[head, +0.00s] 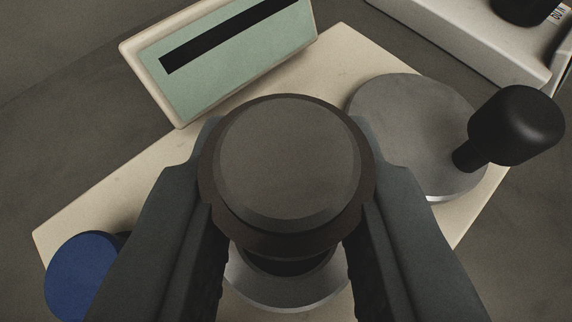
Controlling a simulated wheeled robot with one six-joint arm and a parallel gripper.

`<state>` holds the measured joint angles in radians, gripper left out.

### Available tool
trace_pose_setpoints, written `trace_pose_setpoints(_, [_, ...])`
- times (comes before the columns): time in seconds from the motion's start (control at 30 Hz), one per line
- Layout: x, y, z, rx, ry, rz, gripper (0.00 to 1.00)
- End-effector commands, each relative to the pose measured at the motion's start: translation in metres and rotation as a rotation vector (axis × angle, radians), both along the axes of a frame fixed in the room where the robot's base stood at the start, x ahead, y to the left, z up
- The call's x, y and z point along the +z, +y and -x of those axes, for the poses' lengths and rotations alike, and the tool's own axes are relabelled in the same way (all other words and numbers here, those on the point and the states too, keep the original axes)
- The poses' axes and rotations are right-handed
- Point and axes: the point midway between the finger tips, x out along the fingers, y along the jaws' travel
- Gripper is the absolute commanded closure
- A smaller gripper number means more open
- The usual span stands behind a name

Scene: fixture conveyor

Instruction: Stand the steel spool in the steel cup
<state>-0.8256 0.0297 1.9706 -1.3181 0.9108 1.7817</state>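The steel spool (288,160) shows as a dark round end with a bevelled, brownish rim, seen from above in the middle of the head view. My gripper (287,175) is shut on it, one finger against its left side and one against its right. Below the spool, nearer the bottom edge, a light grey round steel piece with a dark opening (288,297) shows in part; it looks like the steel cup. The spool and my fingers hide most of it. I cannot tell whether the spool's lower end is inside the cup or above it.
A cream board (325,62) lies under everything. A pale green panel with a black slot (225,75) stands behind left. A grey disc (400,105) with a black knob (515,125) is at right. A blue round piece (80,275) is at lower left. A white unit (450,30) stands upper right.

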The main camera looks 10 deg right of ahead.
Motion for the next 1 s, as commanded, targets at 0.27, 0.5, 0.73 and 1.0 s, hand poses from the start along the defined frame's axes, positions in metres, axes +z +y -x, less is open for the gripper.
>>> trace_pose_setpoints(0.27, [-0.007, 0.000, 0.000, 0.000, 0.000, -0.001, 1.00])
trace_pose_setpoints(0.5, [-0.012, 0.000, 0.000, 0.000, 0.000, -0.001, 1.00])
trace_pose_setpoints(0.73, [-0.017, 0.000, 0.000, 0.000, 0.000, -0.001, 1.00])
trace_pose_setpoints(1.0, [-0.019, 0.000, 0.000, 0.000, 0.000, -0.001, 1.00])
